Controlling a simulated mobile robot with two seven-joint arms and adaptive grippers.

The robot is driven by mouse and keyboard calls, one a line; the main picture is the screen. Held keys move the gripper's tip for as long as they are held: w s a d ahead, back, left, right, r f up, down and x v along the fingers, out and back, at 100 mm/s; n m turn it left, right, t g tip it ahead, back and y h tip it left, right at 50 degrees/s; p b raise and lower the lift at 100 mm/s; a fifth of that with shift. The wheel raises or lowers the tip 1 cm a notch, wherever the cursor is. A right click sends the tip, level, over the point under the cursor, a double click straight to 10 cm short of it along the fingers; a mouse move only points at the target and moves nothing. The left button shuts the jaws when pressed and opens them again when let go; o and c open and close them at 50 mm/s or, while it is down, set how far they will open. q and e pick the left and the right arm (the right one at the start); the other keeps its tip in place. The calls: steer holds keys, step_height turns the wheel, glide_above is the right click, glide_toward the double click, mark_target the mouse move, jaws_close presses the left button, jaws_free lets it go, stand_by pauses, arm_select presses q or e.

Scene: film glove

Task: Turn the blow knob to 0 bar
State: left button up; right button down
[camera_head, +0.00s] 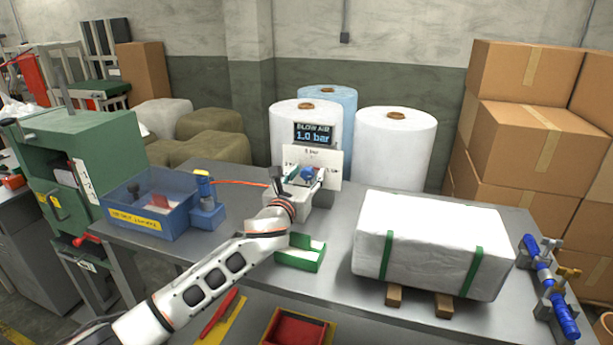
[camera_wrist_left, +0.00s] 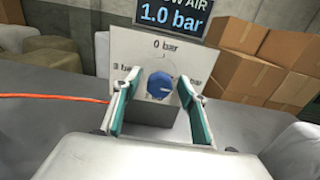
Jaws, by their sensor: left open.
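The blow knob is a blue faceted knob (camera_wrist_left: 160,86) on a pale panel (camera_wrist_left: 135,44), also visible in the head view (camera_head: 307,173). The panel's top label reads 0 bar; the side labels are partly hidden by my fingers. The display above (camera_head: 314,134) reads BLOW AIR 1.0 bar. My left gripper (camera_wrist_left: 159,80) is open, its two teal-padded fingers on either side of the knob, with gaps visible between pads and knob. In the head view my left gripper (camera_head: 298,182) is in front of the panel. My right gripper is not in view.
A blue bin (camera_head: 150,221) stands left on the grey table, with an orange hose (camera_head: 240,182) running toward the panel. A white wrapped block with green straps (camera_head: 430,240) is to the right. White rolls (camera_head: 395,145) stand behind.

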arm_select(q)
steer(key=c, duration=1.1)
